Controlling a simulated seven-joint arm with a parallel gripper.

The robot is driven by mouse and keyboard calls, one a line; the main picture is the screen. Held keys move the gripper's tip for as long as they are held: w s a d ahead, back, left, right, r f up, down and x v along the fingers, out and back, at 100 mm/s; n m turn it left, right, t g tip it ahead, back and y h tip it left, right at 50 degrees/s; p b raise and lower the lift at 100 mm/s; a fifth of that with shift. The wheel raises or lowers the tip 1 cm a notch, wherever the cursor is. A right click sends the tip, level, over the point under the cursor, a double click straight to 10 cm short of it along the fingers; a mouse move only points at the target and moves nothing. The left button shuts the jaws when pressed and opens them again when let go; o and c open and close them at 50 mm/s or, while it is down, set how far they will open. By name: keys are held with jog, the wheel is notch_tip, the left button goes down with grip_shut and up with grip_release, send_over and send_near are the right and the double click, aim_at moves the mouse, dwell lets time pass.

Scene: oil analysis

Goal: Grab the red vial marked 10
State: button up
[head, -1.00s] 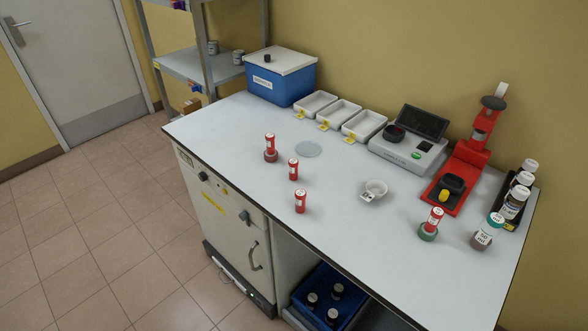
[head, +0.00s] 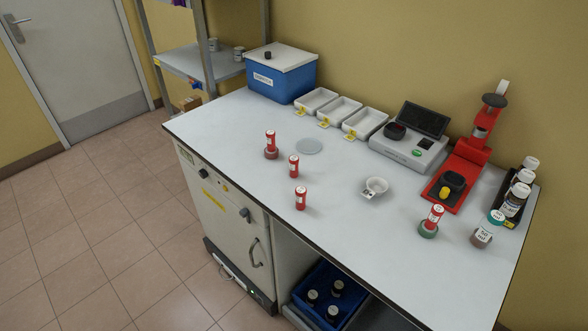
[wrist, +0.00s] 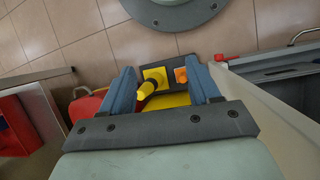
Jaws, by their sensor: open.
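Several red vials with white caps and labels stand upright on the white bench in the head view. One red vial (head: 270,142) stands in a dark round base at the left. A second red vial (head: 294,167) and a third red vial (head: 300,198) stand right of it, nearer the front edge. Another red vial (head: 434,217) stands in a green base at the right. The numbers are too small to read. My gripper (wrist: 168,75) shows only in the wrist view, its two blue-grey fingers apart and no vial between them. It is not in the head view.
The white bench top (head: 340,215) has free room around the vials. A small white dish (head: 375,187), white trays (head: 340,108), a grey instrument (head: 408,150), a red press (head: 465,175) and brown bottles (head: 515,200) stand around. A blue box (head: 281,80) stands at the back left.

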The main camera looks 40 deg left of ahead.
jog(key=w+d+r+t+h, duration=0.1)
jog(key=w+r+t, duration=0.4)
jog(key=w+r, duration=0.85)
jog(key=w+r+t, duration=0.4)
jog(key=w+r, duration=0.7)
jog(key=w, duration=0.5)
jog(key=w+a+r+t, duration=0.2)
jog(key=w+r+t, duration=0.15)
jog(key=r, duration=0.85)
jog(key=w+a+r+t, duration=0.2)
jog(key=w+r, duration=0.3)
jog(key=r, duration=0.7)
jog(key=w+a+r+t, duration=0.2)
jog(key=w+a+r, duration=0.15)
jog(key=r, duration=0.85)
jog(key=s+a+n+g+y, duration=0.1)
jog(key=a+n+g+y, duration=0.35)
jog(key=a, duration=1.15)
jog(key=s+a+n+g+h, duration=0.1)
jog(key=a+n, duration=0.7)
jog(key=a, duration=0.9)
jog(key=n+g+h, duration=0.1)
jog(key=n+g, duration=0.5)
jog(key=n, duration=0.8)
send_over(295, 158)
notch_tip(295, 158, down, 13)
jog(key=shift+r, duration=0.1)
jog(key=c, duration=1.1)
